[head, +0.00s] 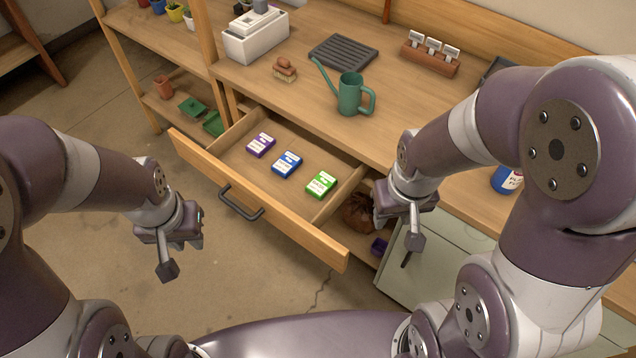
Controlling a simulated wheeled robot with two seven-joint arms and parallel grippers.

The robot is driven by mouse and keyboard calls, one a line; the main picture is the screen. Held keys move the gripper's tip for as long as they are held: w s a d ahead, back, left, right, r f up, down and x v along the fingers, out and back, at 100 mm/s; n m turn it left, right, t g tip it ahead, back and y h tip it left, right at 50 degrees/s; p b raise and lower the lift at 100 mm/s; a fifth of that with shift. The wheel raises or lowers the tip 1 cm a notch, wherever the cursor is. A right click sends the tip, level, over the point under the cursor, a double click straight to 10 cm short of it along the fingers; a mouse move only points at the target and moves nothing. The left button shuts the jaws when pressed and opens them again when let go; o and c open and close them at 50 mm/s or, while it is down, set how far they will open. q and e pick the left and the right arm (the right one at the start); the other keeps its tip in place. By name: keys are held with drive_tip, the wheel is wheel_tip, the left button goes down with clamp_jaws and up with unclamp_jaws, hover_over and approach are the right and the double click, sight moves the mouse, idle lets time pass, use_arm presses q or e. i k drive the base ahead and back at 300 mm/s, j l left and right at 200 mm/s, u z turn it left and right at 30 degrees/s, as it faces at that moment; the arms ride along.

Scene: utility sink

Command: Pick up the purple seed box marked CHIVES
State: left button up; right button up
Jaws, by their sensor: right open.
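The open wooden drawer (252,203) holds three small seed boxes in a row. The purple box (261,145) lies at the left, a blue box (287,164) in the middle and a green box (321,185) at the right. Their labels are too small to read. My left gripper (182,256) hangs in front of the drawer, left of its handle, with its fingers apart and nothing seen between them. My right gripper (398,232) is open and empty, past the drawer's right end. Neither gripper touches a box.
The bench top (290,108) above the drawer carries a green watering can (350,94), a brush (285,70), a black tray (343,52) and a white box (255,36). The drawer front with its dark handle (240,203) stands out into the room. A brown round thing (358,213) lies below right.

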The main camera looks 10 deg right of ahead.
sight(264, 142)
drive_tip(key=i+j, duration=0.6)
drive_tip(key=j, duration=0.2)
drive_tip(key=j+z, duration=0.1)
drive_tip(key=z, duration=0.3)
drive_tip(key=i+j+z, duration=0.1)
drive_tip(key=z, duration=0.35)
drive_tip(key=j+z, duration=0.15)
drive_tip(key=z, duration=0.25)
drive_tip(key=j+z, duration=0.15)
drive_tip(key=z, duration=0.25)
drive_tip(key=j+z, duration=0.1)
drive_tip(key=z, duration=0.35)
